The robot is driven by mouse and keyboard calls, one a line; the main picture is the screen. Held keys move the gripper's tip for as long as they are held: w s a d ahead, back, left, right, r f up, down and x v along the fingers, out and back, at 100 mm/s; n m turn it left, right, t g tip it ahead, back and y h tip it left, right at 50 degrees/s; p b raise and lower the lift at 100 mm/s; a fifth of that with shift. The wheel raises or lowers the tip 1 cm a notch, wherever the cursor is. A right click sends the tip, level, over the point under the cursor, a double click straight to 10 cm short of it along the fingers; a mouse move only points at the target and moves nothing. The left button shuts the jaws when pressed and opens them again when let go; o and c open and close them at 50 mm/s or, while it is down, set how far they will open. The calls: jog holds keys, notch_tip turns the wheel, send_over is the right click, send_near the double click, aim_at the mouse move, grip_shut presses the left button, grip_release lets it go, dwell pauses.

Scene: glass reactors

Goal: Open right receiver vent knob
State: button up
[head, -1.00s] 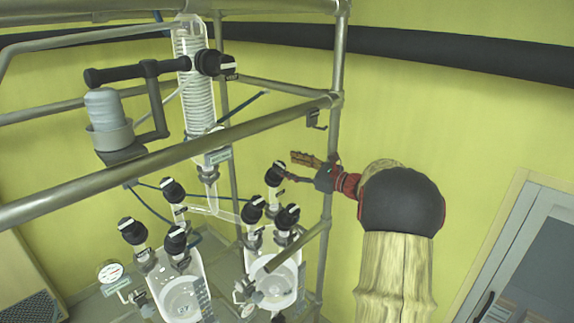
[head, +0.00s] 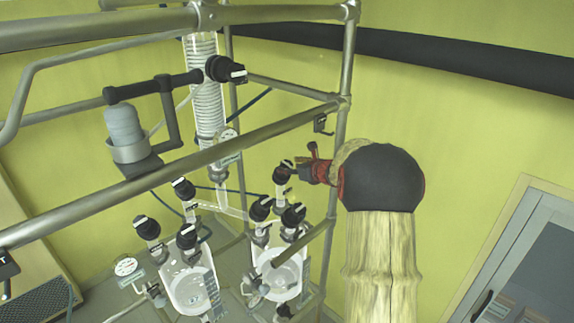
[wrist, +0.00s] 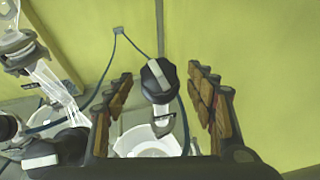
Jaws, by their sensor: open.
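A black knob with a white stripe (head: 283,172) tops the rear stem of the right glass receiver (head: 277,278). It also shows in the wrist view (wrist: 159,82), where its white stripe stands almost upright in the picture. I cannot read a label that marks it as the vent. My gripper (head: 303,168) is beside this knob in the head view. In the wrist view my gripper (wrist: 160,72) is open, with one brown-padded finger on each side of the knob. Gaps show between the knob and both fingers.
Two more black knobs (head: 261,207) (head: 293,214) stand on the front of the right receiver. The left receiver (head: 190,285) has several similar knobs. A metal frame post (head: 336,150) rises close to my gripper. Free room lies to the right.

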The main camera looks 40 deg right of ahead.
jog(key=shift+x, duration=1.25)
jog(key=shift+c, duration=0.9)
jog(key=c, duration=1)
